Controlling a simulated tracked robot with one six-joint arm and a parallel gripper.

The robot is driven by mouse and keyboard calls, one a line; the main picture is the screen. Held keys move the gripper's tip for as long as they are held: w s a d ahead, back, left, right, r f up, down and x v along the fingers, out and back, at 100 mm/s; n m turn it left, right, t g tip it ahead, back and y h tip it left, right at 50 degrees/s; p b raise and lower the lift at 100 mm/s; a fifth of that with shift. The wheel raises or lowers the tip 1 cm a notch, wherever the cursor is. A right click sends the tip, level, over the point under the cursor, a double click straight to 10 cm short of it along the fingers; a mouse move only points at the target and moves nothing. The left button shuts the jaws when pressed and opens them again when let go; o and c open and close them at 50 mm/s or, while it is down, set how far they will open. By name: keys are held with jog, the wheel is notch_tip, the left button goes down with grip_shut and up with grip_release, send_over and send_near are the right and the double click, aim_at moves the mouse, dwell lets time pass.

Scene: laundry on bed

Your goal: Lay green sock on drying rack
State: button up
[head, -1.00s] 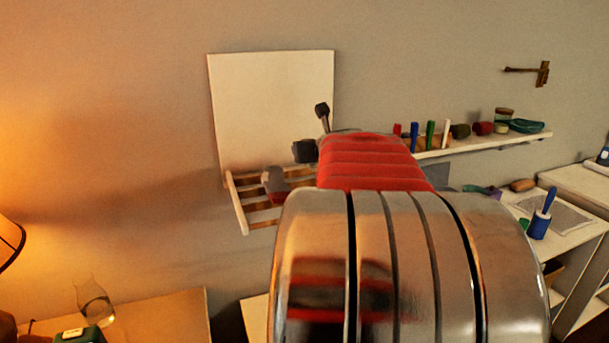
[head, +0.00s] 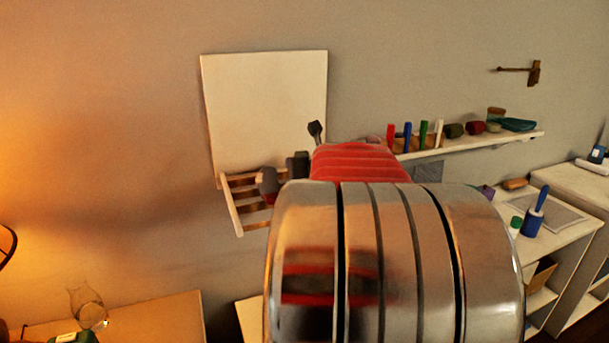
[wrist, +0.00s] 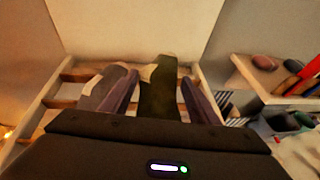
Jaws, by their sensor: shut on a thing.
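The green sock (wrist: 160,92) is between the two fingers of my gripper (wrist: 160,100) in the wrist view, and the gripper is shut on it. It shows a pale patch near its far end. The drying rack (head: 232,210) is a pale frame with wooden slats on the wall, below a white board; it also shows in the wrist view (wrist: 46,98). The sock appears over the slats; I cannot tell whether it touches them. A greyish cloth-like thing (wrist: 103,86) shows left of the left finger.
A wall shelf (head: 470,144) with several small coloured items is right of the rack. A white board (head: 265,115) rises behind the rack. A desk with a blue lint-roller-like thing (head: 534,218) stands at the right. A wooden surface (head: 150,318) is at lower left.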

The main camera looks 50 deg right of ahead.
jog(key=shift+f, duration=1.6)
jog(key=shift+f, duration=0.1)
jog(key=o, duration=0.8)
jog(key=shift+c, duration=0.2)
jog(key=shift+v, duration=1)
jog(key=v, duration=1)
